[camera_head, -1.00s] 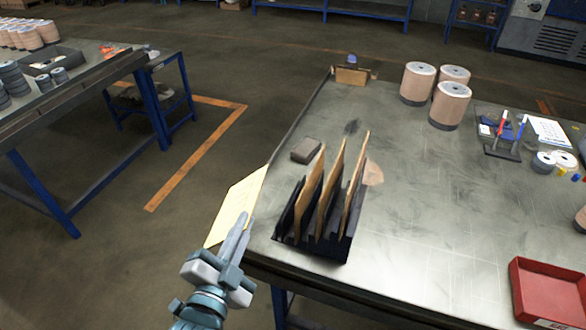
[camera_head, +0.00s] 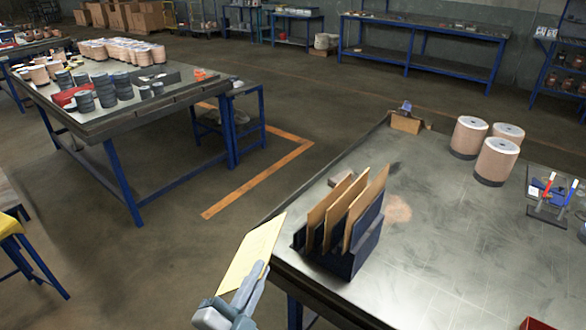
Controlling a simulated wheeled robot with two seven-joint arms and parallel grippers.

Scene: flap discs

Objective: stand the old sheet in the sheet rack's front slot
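The old sheet (camera_head: 252,252) is a pale yellow sheet at the left edge of the near table. My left gripper (camera_head: 254,280) is shut on its lower edge and holds it tilted, left of the rack. The sheet rack (camera_head: 350,258) is dark, stands near the table's left corner and holds several brown sheets (camera_head: 328,212) upright in its slots. Which slot is free cannot be told from here. My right gripper is out of view.
A grey block (camera_head: 340,178) lies behind the rack. Several tan cylinders (camera_head: 496,160) stand farther back on the near table (camera_head: 440,240). A pen stand (camera_head: 548,200) is at the right. Another table (camera_head: 110,122) stands across the floor, left, with open floor between.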

